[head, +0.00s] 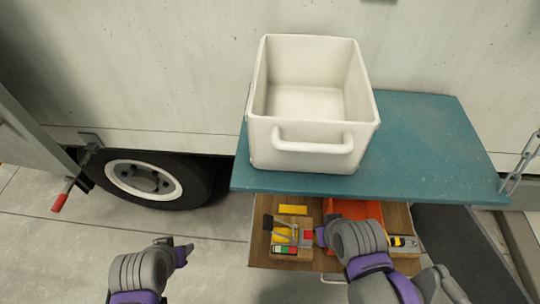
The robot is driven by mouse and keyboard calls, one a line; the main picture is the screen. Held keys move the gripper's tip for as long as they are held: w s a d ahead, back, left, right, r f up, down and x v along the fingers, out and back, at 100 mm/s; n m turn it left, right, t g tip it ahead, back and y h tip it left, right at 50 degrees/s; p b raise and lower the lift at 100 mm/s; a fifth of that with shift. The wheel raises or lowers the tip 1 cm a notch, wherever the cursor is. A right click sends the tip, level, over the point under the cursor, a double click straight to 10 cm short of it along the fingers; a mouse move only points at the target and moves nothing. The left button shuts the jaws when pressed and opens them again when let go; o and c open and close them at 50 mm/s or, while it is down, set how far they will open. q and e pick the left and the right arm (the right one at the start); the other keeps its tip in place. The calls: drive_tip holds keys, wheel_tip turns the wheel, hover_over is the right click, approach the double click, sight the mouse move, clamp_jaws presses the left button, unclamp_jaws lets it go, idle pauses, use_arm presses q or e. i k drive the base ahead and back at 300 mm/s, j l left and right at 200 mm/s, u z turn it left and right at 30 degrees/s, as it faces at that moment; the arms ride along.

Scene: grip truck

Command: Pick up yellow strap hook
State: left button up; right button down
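An open wooden drawer (262,245) under the teal tabletop holds several small items. Yellow ones are a flat yellow piece (293,209), a yellow item among grey metal parts (283,236) at the left, and a yellow and black item (404,242) at the right. I cannot tell which is the strap hook. My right gripper (322,236) is over the middle of the drawer, just right of the left-hand items; its finger gap is hidden. My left gripper (181,252) is left of the drawer over the floor, away from the items; its opening is unclear.
A white bin (313,140) with a front handle stands on the teal tabletop (430,145). An orange item (352,209) lies in the drawer, partly behind my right arm. A truck wheel (145,180) and red-handled lever (60,202) are at the left. Floor is open in front of the wheel.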

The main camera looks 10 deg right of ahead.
sight(396, 241)
drive_tip(key=l+z, duration=0.1)
drive_tip(key=z, duration=0.4)
drive_tip(key=k+l+z, duration=0.1)
drive_tip(key=z, duration=0.35)
drive_tip(key=l+z, duration=0.1)
drive_tip(key=z, duration=0.4)
drive_tip(key=l+z, duration=0.1)
drive_tip(key=z, duration=0.4)
drive_tip(key=i+l+u, duration=0.1)
drive_tip(key=l, duration=0.25)
drive_tip(key=i+l+u, duration=0.1)
drive_tip(key=i+l, duration=0.3)
drive_tip(key=l, duration=0.3)
drive_tip(key=i+l+u, duration=0.15)
drive_tip(key=l, duration=0.2)
drive_tip(key=i+l+u, duration=0.1)
drive_tip(key=l, duration=0.25)
